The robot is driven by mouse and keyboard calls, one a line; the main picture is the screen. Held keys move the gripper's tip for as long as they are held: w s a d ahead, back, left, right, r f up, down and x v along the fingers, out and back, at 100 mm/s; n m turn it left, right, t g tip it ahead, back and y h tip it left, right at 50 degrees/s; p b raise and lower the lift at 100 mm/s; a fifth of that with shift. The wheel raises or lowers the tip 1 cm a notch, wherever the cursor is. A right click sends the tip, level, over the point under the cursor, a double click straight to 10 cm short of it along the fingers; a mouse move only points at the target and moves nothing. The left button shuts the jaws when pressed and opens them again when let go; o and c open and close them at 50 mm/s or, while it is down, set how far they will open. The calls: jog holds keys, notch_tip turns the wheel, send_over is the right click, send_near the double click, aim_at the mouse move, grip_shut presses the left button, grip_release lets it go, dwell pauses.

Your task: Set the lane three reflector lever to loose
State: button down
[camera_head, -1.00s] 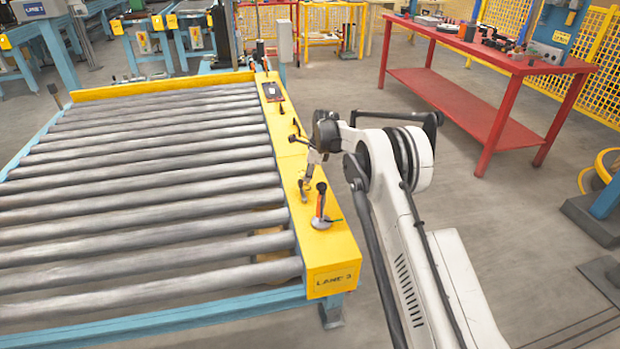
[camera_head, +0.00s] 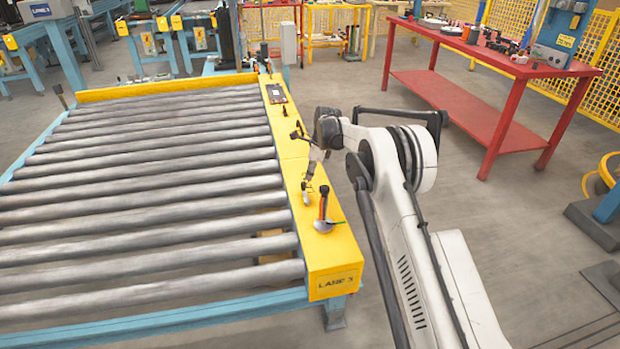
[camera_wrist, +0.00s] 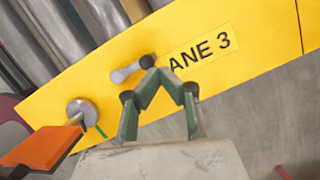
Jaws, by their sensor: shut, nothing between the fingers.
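The yellow lane 3 side panel (camera_head: 335,262) runs along the right edge of the roller conveyor. On it stands a lever with an orange shaft and black knob (camera_head: 323,205), on a round silver base beside a green mark. In the wrist view its orange part (camera_wrist: 42,148) is at lower left and its silver base (camera_wrist: 82,112) is above that. A small grey lever-like part (camera_wrist: 126,73) lies on the panel left of the "ANE 3" lettering. My gripper (camera_wrist: 147,63) is shut and empty, its tips close to this grey part; contact cannot be told. In the head view my gripper (camera_head: 306,188) is behind the orange lever.
Grey rollers (camera_head: 150,185) fill the conveyor left of the panel. More small black levers (camera_head: 298,132) and a dark device (camera_head: 275,93) sit farther along the panel. A red workbench (camera_head: 500,65) stands at right.

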jog(key=p+v, duration=0.2)
jog(key=v, duration=0.6)
jog(key=shift+w+d, duration=0.4)
jog(key=shift+w, duration=0.1)
jog(key=shift+f, duration=0.15)
